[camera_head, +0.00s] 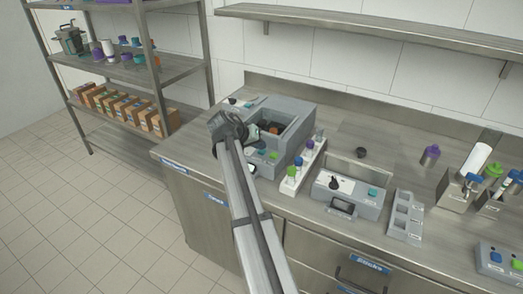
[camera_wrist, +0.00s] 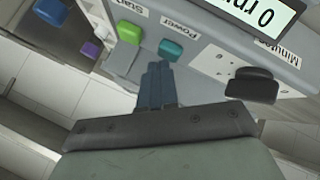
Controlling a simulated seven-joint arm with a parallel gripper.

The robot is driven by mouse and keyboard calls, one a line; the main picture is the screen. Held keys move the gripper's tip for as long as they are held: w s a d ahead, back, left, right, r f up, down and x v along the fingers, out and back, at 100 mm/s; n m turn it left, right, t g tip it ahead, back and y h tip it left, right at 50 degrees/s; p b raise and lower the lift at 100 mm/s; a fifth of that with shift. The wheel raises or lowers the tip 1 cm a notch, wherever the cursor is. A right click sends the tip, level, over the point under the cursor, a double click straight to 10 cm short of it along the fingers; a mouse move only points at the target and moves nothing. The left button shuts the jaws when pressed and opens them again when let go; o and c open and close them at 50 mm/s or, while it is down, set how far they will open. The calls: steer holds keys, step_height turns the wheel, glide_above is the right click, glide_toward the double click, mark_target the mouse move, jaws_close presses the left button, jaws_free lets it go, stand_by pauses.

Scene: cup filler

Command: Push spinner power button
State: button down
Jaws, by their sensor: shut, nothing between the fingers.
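The spinner is a grey box (camera_head: 290,112) with an open top, near the left end of the counter. In the wrist view its sloped panel appears upside down, with a teal button (camera_wrist: 171,50) beside the label "Power". A green button (camera_wrist: 130,32) sits beside "Start". My gripper (camera_wrist: 157,68) is shut and empty. Its fingertips are just short of the teal button in the picture, slightly to its left; I cannot tell whether they touch. In the head view my arm hides the gripper and part of the spinner's front.
A black knob (camera_wrist: 252,85) labelled "Minutes" and a display (camera_wrist: 262,14) reading 0 rpm are on the same panel. A white tube rack (camera_head: 302,170) stands right of the spinner, then another grey device (camera_head: 347,199). Shelving with boxes (camera_head: 125,107) stands at the left.

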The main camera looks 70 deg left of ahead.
mark_target(259, 151)
steer(key=shift+f, duration=0.2)
stand_by(0.3)
steer(key=shift+r, duration=0.65)
step_height(259, 151, up, 6)
stand_by(1.0)
stand_by(0.3)
